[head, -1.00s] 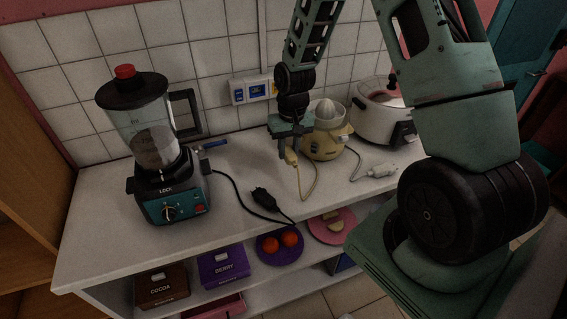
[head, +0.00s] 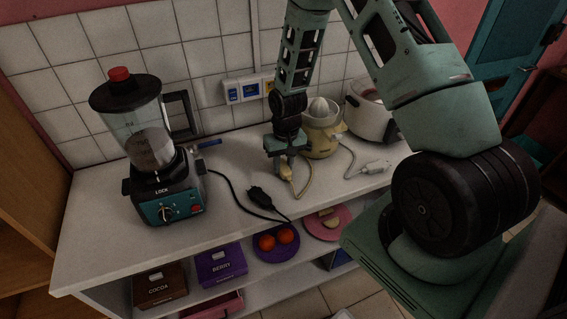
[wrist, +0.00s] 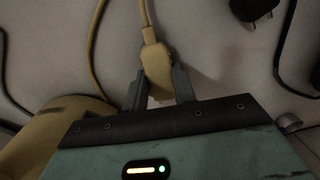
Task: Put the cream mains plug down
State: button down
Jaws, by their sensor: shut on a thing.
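The cream mains plug (head: 286,172) is between the fingers of my gripper (head: 282,166), low over the white counter in front of the juicer. In the wrist view the plug (wrist: 155,58) sits between both fingertips (wrist: 158,80), with its cord running up from it. My gripper is shut on it. I cannot tell whether the plug touches the counter; its prongs are hidden. The cream citrus juicer (head: 322,135) stands just behind and to the right of my gripper.
A black plug (head: 260,197) lies on the counter (head: 228,222) to the left, near the front edge. A white plug (head: 376,167) lies to the right. A blender (head: 160,160) stands left, a white cooker (head: 368,118) back right. Wall sockets (head: 245,89) are behind.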

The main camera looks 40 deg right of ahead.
aim_at(285, 164)
jog(key=c, duration=1.1)
grip_release()
jog(key=shift+f, duration=0.1)
jog(key=shift+c, duration=0.2)
notch_tip(285, 164, up, 12)
jog(key=b, duration=0.2)
jog(key=s+a+r+n, duration=0.2)
jog(key=s+a+r, duration=0.1)
jog(key=a, duration=0.4)
jog(key=s+a+r+n, duration=0.3)
jog(key=a+r, duration=0.1)
jog(key=a, duration=0.4)
jog(key=s+a+r+n, duration=0.2)
jog(key=s+a+n, duration=0.1)
jog(key=s, duration=0.6)
jog(key=s+a+r+n, duration=0.2)
jog(key=s+a, duration=0.4)
jog(key=s, duration=0.3)
jog(key=shift+a+n, duration=0.3)
jog(key=shift+n, duration=0.2)
jog(key=shift+r, duration=0.1)
